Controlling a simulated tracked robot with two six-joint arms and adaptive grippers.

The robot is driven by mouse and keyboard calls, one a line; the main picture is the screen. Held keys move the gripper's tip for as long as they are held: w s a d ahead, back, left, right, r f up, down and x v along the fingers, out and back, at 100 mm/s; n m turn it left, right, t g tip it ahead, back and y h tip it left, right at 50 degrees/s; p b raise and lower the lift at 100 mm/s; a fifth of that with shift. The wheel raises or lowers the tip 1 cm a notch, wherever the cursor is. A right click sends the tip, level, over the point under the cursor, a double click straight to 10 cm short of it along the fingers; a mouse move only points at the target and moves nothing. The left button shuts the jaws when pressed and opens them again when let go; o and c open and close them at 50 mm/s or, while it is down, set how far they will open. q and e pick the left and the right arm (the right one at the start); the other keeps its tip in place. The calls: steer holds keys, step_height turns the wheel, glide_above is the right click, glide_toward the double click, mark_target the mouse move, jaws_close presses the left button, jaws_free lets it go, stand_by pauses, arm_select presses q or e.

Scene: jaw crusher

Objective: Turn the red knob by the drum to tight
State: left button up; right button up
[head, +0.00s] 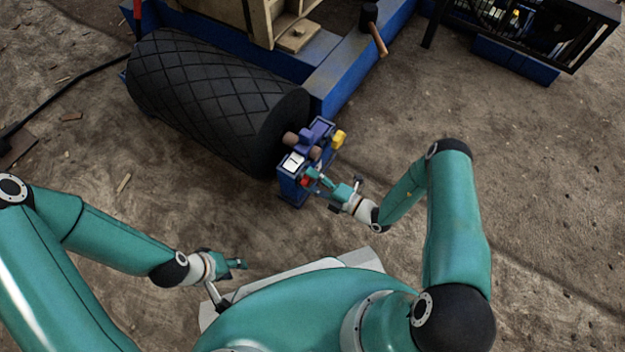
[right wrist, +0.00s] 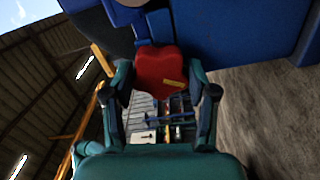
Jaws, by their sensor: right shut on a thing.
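The red knob (right wrist: 158,70) sits between the fingers of my right gripper (right wrist: 160,92) in the right wrist view, with a small yellow mark on its face. In the head view only a bit of the red knob (head: 305,181) shows beside the fingers of my right gripper (head: 316,180), which is shut on it. The knob is on a blue stand (head: 292,190) at the near end of the black drum (head: 215,98), which has a diamond pattern. My left gripper (head: 238,264) is empty above the ground at lower left; its finger gap is too small to judge.
A blue frame (head: 345,65) runs behind the drum, with a wooden-handled hammer (head: 374,30) on it. A yellow part (head: 339,139) sticks out right of the stand. Bare ground is open to the right.

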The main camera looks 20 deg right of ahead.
steer(key=shift+w+d+f, duration=0.1)
steer(key=shift+d+f, duration=0.05)
steer(key=shift+d, duration=0.1)
steer(key=o, duration=1.1)
steer(key=shift+o, duration=0.2)
steer(key=shift+a, duration=0.1)
steer(key=v, duration=1.2)
